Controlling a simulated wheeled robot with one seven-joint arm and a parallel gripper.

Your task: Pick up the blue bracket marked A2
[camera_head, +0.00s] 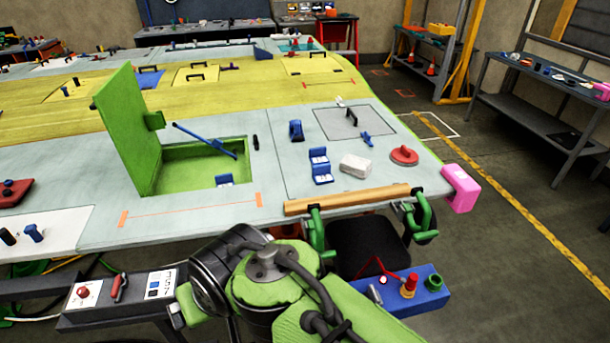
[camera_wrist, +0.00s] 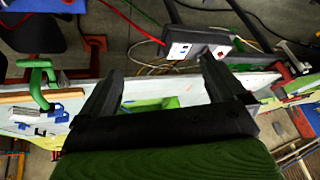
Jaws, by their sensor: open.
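Several blue brackets rest on the pale panel: two close together, a rear one (camera_head: 319,156) and a front one (camera_head: 322,174), and one (camera_head: 296,130) farther back. Another small blue part (camera_head: 225,180) lies at the front of the green-framed opening. The lettering is too small to read, so I cannot tell which is A2. In the wrist view, a blue part (camera_wrist: 60,115) shows at the left edge beside a white block. My gripper (camera_wrist: 162,80) is open and empty, its dark fingers spread above the panel's edge. It is hidden in the head view.
A raised green hatch (camera_head: 130,130) stands left of the brackets. A white block (camera_head: 356,166) and a red disc (camera_head: 404,156) lie to their right. A wooden strip (camera_head: 345,199) with green clamps (camera_head: 422,215) runs along the front edge. A pink corner guard (camera_head: 460,188) sticks out.

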